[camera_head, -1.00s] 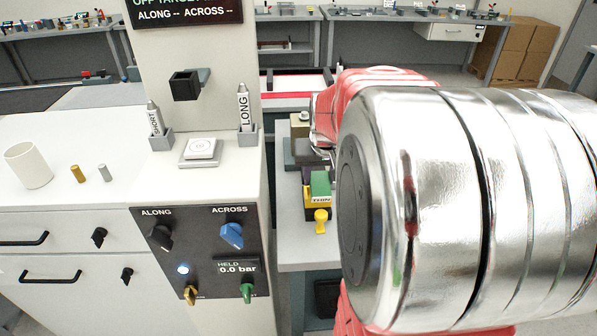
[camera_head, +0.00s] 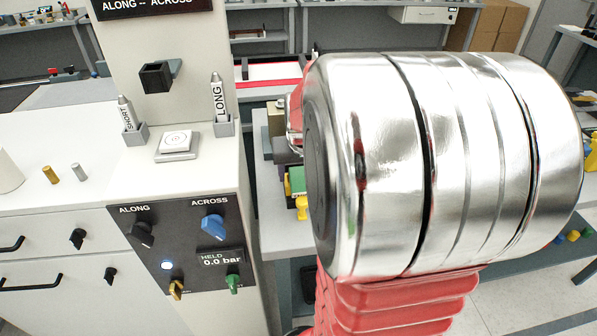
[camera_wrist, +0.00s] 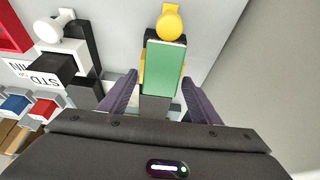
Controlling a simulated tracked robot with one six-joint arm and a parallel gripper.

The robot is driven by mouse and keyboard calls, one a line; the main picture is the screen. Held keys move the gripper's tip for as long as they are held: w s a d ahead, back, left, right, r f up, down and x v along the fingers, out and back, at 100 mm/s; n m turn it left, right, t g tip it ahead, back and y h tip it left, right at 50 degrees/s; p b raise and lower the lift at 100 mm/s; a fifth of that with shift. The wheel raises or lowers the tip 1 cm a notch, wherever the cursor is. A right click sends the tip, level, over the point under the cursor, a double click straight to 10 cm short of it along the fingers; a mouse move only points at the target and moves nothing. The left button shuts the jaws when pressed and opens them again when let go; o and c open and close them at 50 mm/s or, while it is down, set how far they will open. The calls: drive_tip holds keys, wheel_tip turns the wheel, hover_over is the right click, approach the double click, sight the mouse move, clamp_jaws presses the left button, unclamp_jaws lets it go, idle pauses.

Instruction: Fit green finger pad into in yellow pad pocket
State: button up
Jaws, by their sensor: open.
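A green pad (camera_wrist: 165,68) lies between the open fingers of my gripper (camera_wrist: 160,76) in the wrist view. Dark purple fingers stand on either side with visible gaps. A yellow holder with a round knob (camera_wrist: 170,22) shows at its far end and along its left side. I cannot tell whether the pad is fully seated in a pocket. In the head view the green pad (camera_head: 300,174) and yellow holder (camera_head: 302,207) are on the grey bench, partly hidden by my arm. My fingers are hidden there.
A control panel (camera_head: 186,248) stands left of the bench. Bare grey surface (camera_wrist: 215,30) is to the right.

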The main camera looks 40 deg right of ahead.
sight(302, 192)
drive_tip(key=v, duration=1.3)
drive_tip(key=shift+s+a+r, duration=0.15)
drive_tip(key=shift+s+r, duration=0.05)
drive_tip(key=shift+r, duration=0.1)
drive_tip(key=shift+s, duration=0.1)
idle(0.5)
